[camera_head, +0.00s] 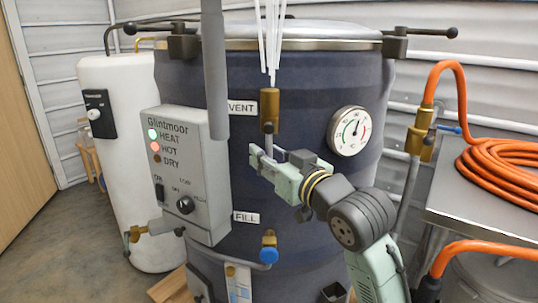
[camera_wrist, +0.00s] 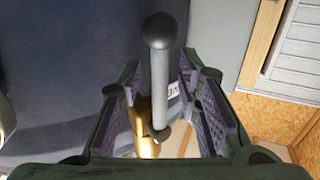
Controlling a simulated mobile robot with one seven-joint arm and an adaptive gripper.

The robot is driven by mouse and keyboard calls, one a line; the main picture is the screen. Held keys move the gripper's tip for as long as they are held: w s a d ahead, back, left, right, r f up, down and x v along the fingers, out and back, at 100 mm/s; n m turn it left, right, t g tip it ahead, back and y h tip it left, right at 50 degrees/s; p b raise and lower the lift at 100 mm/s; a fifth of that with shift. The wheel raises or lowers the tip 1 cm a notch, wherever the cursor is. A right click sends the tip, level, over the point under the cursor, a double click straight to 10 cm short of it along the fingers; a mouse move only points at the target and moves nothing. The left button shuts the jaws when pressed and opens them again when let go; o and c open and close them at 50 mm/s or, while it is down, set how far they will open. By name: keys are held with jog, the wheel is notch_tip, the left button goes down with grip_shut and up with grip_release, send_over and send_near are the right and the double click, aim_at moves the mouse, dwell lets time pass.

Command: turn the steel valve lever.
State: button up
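The steel valve lever (camera_wrist: 160,85) is a grey rod with a dark ball end, in the middle of the wrist view. My gripper (camera_head: 272,158) is just below that brass body, in front of the dark tank. In the wrist view my gripper (camera_wrist: 162,105) is open, with its ribbed pads on either side of the lever and visible gaps to it. In the head view the gripper hides most of the lever.
White streaks (camera_head: 272,40) rise above the valve. A grey control box (camera_head: 185,170) is close on the left, and a dial gauge (camera_head: 350,131) is to the right. A blue-knobbed valve (camera_head: 268,254) sits below. An orange hose (camera_head: 500,175) lies coiled on a table at right.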

grip_shut()
dwell(0.8)
